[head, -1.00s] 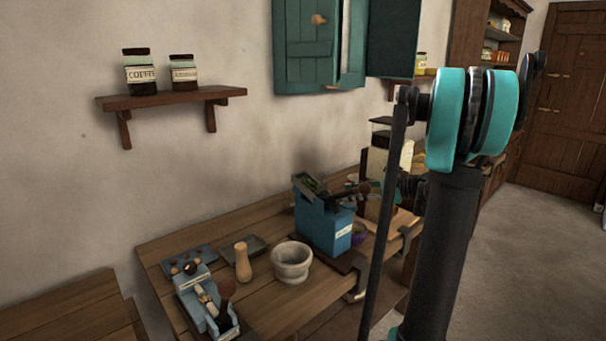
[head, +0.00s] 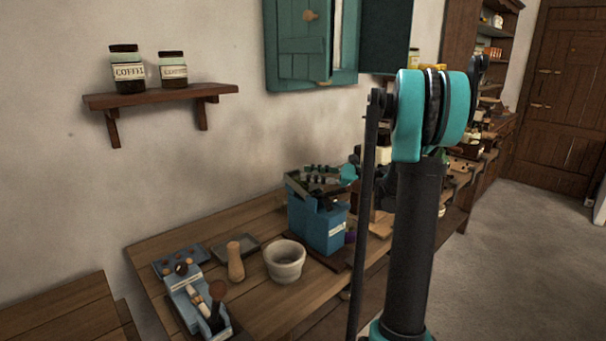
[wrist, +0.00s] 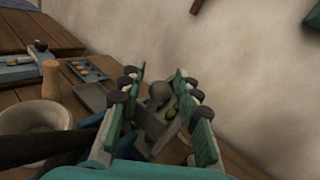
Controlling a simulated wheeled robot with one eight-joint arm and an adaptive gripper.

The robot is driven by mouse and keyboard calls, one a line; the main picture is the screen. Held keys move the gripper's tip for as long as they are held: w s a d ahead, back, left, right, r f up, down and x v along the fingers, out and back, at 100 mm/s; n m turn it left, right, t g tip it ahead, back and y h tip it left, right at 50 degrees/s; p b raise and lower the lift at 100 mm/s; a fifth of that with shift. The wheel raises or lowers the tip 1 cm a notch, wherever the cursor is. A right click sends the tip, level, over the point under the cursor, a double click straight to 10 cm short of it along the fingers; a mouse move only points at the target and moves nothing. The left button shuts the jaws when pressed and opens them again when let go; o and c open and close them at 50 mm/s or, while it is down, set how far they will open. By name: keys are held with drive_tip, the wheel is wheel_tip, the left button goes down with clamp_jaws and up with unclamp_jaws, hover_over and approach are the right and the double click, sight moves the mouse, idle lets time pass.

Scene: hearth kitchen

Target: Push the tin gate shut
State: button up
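A blue tin (head: 318,226) with a pale label stands on the wooden table against the wall in the head view. My gripper (head: 318,178) is just over the tin's top and hides most of it, so I cannot clearly make out the gate there. In the wrist view my gripper (wrist: 162,88) has its two fingers spread apart. Between them is a grey part with a rounded knob (wrist: 159,92) and small green-yellow round pieces. I cannot tell whether this part is the gate, or whether a finger touches it.
A stone mortar (head: 285,261), a wooden pestle (head: 235,262), a grey tray (head: 235,247) and a light-blue holder with tools (head: 200,303) sit left of the tin. A wall shelf (head: 160,96) with jars and a teal cupboard (head: 305,45) are above. Open floor lies right.

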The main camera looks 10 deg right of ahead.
drive_tip(key=shift+x, duration=1.4)
drive_tip(key=shift+c, duration=0.2)
clamp_jaws()
